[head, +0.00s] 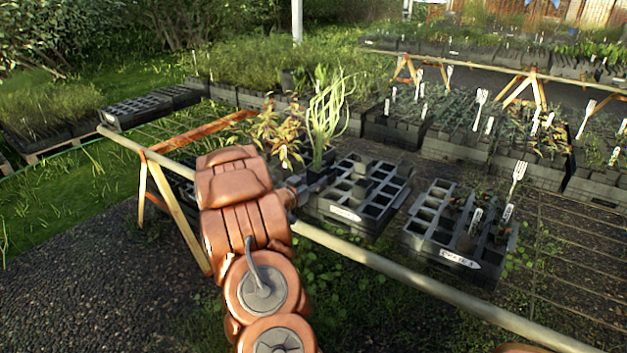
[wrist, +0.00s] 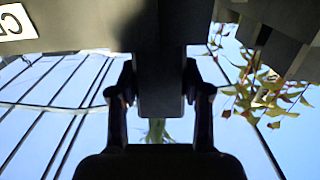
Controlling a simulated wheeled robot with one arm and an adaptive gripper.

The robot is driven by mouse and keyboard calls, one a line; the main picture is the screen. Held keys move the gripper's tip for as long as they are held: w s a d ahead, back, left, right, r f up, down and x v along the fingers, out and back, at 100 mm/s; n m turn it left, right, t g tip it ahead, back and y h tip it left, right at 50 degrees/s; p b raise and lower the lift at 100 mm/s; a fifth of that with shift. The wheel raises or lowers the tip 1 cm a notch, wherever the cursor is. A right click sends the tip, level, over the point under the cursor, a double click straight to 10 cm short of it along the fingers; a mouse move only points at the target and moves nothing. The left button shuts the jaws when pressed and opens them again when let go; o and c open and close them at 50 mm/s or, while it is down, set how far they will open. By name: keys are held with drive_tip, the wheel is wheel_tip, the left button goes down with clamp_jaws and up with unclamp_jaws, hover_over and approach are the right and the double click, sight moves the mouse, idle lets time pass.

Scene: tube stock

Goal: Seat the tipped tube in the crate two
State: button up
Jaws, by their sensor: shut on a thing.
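My gripper (head: 300,190) is shut on a dark square tube (wrist: 160,75), with one finger on each side in the wrist view (wrist: 160,95). Thin green leaves (head: 325,125) rise by the gripper in the head view and seem to belong to this tube. The gripper is at the left end of a black crate (head: 345,213) with a white label and many open cells. Whether the tube's base is inside a cell is hidden. A second labelled black crate (head: 455,257) stands to the right. The label writing is too small to read surely.
Both crates stand on a wire-mesh bench with a pale front rail (head: 400,272). A reddish-leaved plant (head: 280,130) grows close behind my gripper. The right crate holds small plants, tags and a white fork (head: 518,175). More planted crates fill the back.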

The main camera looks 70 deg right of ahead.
drive_tip(key=o, duration=1.3)
drive_tip(key=shift+o, duration=0.2)
drive_tip(key=v, duration=1.2)
